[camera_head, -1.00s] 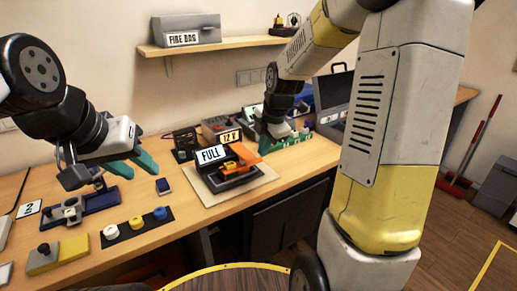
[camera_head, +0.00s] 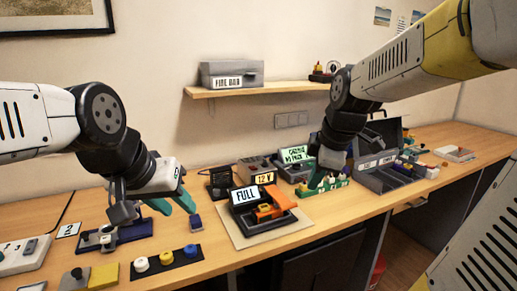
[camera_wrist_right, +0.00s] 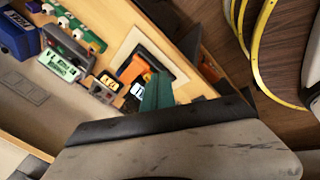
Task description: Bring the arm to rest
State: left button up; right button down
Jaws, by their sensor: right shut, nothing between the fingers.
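My right gripper (camera_head: 319,179) hangs in front of the green rack (camera_head: 325,187) with white pieces at the back of the bench. In the right wrist view its teal fingers (camera_wrist_right: 157,92) are together with nothing between them. My left gripper (camera_head: 172,204) is over the left part of the bench, its teal fingers apart and seemingly empty. It is above and beside the dark blue fixture (camera_head: 130,232). In the right wrist view the fingertips overlap the edge of the pale mat (camera_wrist_right: 130,42); I cannot tell their height.
A black tray with an orange piece (camera_head: 268,211) and a "FULL" sign (camera_head: 246,198) stands on the mid-bench mat. An open grey case (camera_head: 385,180) is right of the rack. A shelf (camera_head: 255,89) carries a grey box (camera_head: 232,73). A strip of knobs (camera_head: 166,262) lies at front left.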

jog(key=s+a+r+m+t, duration=0.1)
jog(key=s+m, duration=1)
jog(key=m, duration=0.4)
jog(key=shift+s+a+r+t+y, duration=0.2)
jog(key=shift+s+t+y, duration=0.15)
jog(key=shift+t+y, duration=0.05)
